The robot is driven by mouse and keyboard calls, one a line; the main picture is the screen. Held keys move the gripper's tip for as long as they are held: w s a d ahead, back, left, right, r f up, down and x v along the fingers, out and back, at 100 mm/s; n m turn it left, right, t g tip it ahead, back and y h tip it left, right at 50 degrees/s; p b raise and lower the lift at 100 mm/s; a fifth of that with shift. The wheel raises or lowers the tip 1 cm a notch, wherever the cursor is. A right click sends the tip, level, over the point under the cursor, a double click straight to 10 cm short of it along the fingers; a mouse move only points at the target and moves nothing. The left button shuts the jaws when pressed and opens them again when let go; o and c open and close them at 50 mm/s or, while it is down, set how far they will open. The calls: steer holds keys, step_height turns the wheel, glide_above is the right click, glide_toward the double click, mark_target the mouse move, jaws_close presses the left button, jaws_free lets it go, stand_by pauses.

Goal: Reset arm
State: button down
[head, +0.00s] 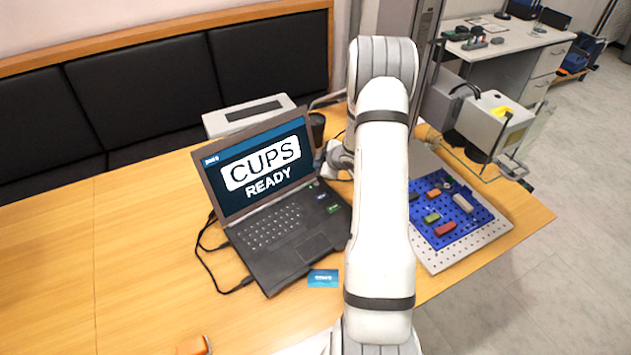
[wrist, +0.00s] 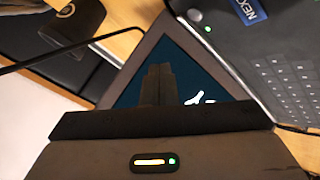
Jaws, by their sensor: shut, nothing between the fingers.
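My white arm rises from the front of the wooden table in the head view and bends over between the laptop (head: 285,225) and the blue perforated board (head: 470,205). My gripper is hidden behind the arm and laptop there. In the wrist view my gripper (wrist: 158,72) is shut, its two dark fingers side by side with nothing between them. Behind the fingers is the laptop's screen (wrist: 190,75), with its keyboard (wrist: 290,75) at the right. In the head view the screen reads "CUPS READY".
The laser marker (head: 490,120) with clear panels stands at the right. Several coloured blocks lie on the blue board. A white box (head: 248,115) and a dark cup (head: 317,126) are behind the laptop. A blue card (head: 323,278) lies in front. The table's left side (head: 80,250) is clear.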

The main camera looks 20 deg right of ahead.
stand_by(0.3)
steer(key=s+a+r+m+g+h, duration=0.1)
steer(key=s+a+r+m+h, duration=0.15)
steer(key=r, duration=0.45)
steer(key=s+a+r+m+h, duration=0.1)
steer(key=s+r+m, duration=0.15)
steer(key=r, duration=0.45)
steer(key=s+a+r+m+g+h, duration=0.1)
steer(key=s+a+r+h, duration=0.1)
steer(key=s+r, duration=0.35)
steer(key=s+a+r+m+g+y, duration=0.1)
steer(key=s+a, duration=0.3)
steer(key=s, duration=0.4)
steer(key=s+a+r+m+g+y, duration=0.1)
steer(key=s+a+r+m, duration=0.2)
steer(key=s, duration=0.5)
steer(key=s+a+r+m+g+y, duration=0.1)
steer(key=s+a+r, duration=0.3)
steer(key=s+a, duration=0.3)
steer(key=shift+s+m+g, duration=0.4)
steer(key=shift+s, duration=0.2)
